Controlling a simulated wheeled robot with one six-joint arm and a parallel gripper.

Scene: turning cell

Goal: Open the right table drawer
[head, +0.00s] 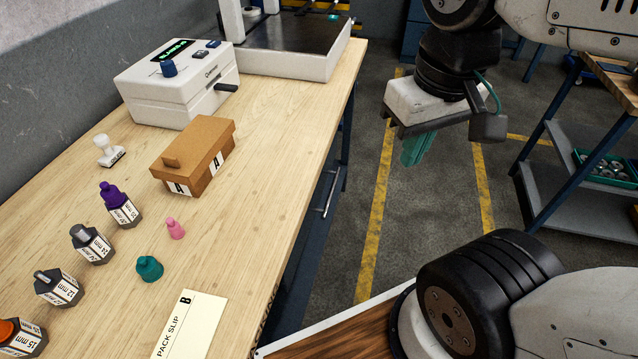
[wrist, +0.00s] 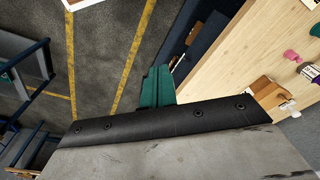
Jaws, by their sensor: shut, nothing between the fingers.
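The wooden-topped table (head: 262,125) has a dark blue drawer front (head: 318,204) under its right edge, with a pale bar handle (head: 331,193). The front is seen at a steep angle, and I cannot tell whether it stands out from the table. My gripper (head: 417,150) hangs over the floor to the right of the handle, apart from it. Its teal fingers are together and empty; they also show in the wrist view (wrist: 157,86). The dark blue table side (wrist: 208,38) lies just right of the fingers there.
A cart with shelves (head: 590,150) stands at right. The yellow-marked floor (head: 375,215) between is clear.

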